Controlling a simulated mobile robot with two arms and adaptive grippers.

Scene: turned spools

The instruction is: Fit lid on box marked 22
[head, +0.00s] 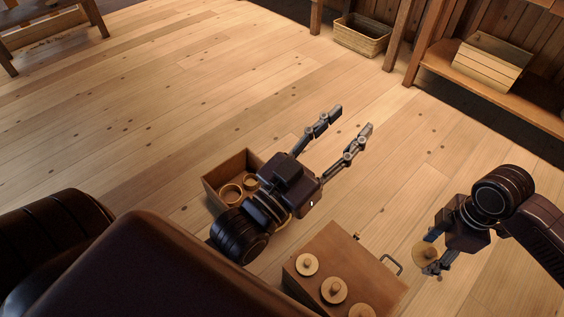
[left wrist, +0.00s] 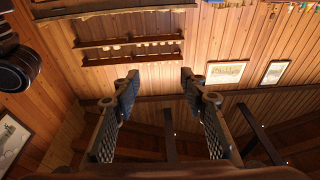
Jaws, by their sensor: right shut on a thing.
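My left gripper (head: 350,120) is open and empty above the floor, its two fingers apart. In the left wrist view its fingers (left wrist: 158,80) frame only walls and shelves. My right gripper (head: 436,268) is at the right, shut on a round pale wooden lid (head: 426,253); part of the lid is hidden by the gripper. Three round wooden pieces with knobs, like lids (head: 306,264), sit on a brown wooden cabinet (head: 325,245). An open wooden crate (head: 222,171) holds round, ring-like wooden pieces (head: 231,192). No number 22 is readable.
The cabinet has a dark metal handle (head: 393,265) on its right side. A basket (head: 362,36) and a slatted crate (head: 491,63) stand at the back right by wooden shelving. The plank floor (head: 200,90) between is clear.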

